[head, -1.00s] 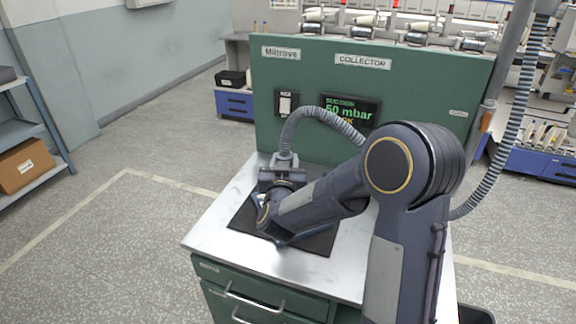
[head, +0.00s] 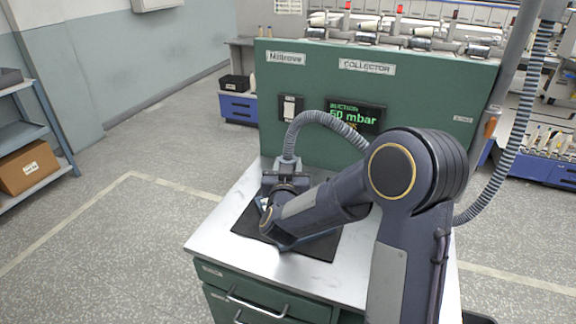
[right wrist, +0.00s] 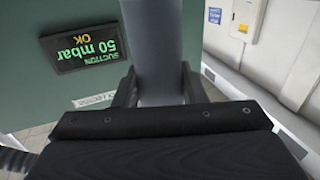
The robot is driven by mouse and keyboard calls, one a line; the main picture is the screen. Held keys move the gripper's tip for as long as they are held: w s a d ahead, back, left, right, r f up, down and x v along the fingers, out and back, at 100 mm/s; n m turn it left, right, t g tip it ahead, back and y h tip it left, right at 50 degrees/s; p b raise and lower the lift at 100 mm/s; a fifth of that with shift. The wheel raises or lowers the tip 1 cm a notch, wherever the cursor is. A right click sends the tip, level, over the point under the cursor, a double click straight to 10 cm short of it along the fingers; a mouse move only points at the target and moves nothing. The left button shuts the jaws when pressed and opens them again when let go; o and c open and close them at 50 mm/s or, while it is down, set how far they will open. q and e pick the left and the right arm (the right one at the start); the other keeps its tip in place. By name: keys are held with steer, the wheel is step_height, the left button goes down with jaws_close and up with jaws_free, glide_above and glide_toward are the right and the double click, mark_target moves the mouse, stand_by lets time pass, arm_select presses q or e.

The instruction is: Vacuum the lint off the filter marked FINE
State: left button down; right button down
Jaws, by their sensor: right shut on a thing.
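My right gripper (head: 284,184) is shut on the suction nozzle, a grey tube that stands between its two fingers in the right wrist view (right wrist: 160,70). The ribbed grey hose (head: 318,118) rises from the nozzle and arcs to the right behind my arm. The gripper is over a black mat (head: 247,219) on the metal worktop. A blue-grey edge and a small pale patch show beside and below my wrist; I cannot tell whether they belong to a filter. No FINE mark is readable. The nozzle's mouth is hidden. My left gripper is out of view.
The green collector panel (head: 275,90) stands behind the worktop (head: 214,226), with a switch (head: 290,107) and a lit suction display (head: 355,116). In the right wrist view the display (right wrist: 82,46) reads 50 mbar, OK. Drawers (head: 262,298) are in front. Floor at left is clear.

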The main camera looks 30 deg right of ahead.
steer(key=s+d+b, duration=0.1)
steer(key=s+d, duration=0.3)
steer(key=s, duration=0.1)
steer(key=shift+s+d+b, duration=0.25)
steer(key=shift+d+b, duration=0.05)
steer(key=shift+b, duration=0.1)
stand_by(0.3)
steer(key=shift+w, duration=0.1)
stand_by(0.7)
steer(key=w+a, duration=0.3)
steer(key=w, duration=0.7)
steer(key=shift+a+p, duration=0.3)
steer(key=shift+p, duration=0.1)
stand_by(1.1)
steer(key=d+b, duration=0.1)
steer(key=d, duration=0.3)
stand_by(0.4)
steer(key=shift+s+d, duration=0.1)
stand_by(0.8)
